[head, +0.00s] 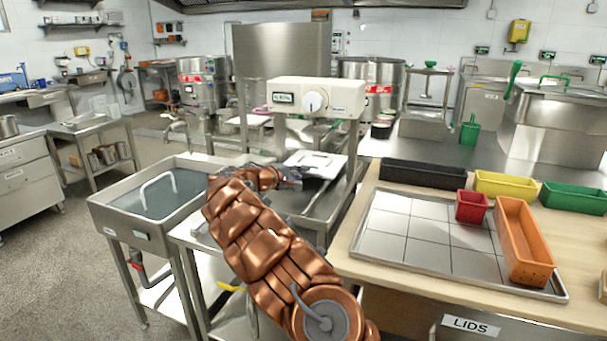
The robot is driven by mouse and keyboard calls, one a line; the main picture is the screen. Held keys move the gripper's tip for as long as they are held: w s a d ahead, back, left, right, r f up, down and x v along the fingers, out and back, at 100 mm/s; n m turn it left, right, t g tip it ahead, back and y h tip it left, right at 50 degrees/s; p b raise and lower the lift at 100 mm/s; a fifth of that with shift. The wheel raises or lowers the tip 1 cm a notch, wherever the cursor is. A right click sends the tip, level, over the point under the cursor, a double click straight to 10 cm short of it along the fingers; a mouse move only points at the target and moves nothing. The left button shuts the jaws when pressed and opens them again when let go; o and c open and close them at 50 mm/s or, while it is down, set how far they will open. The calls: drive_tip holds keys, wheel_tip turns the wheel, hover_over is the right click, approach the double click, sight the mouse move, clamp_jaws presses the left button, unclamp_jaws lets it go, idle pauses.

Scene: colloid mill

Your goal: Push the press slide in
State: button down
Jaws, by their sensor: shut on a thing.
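The fingertips are small and dark here, so the exact grip is hard to make out.
A steel basin (103,207) with a lid and handle is left of the press. On the right, a wooden table holds a steel tray (372,252), an orange bin (524,240), a red bin (471,206) and a black bin (423,173). Open floor lies at left.

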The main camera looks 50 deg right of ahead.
drive_tip(key=shift+d+r, duration=0.1)
drive_tip(key=shift+r, duration=0.05)
drive_tip(key=c, duration=1.5)
unclamp_jaws()
drive_tip(key=shift+d, duration=0.15)
drive_tip(key=shift+w+a, duration=0.15)
drive_tip(key=shift+a, duration=0.4)
drive_tip(key=v, duration=1.1)
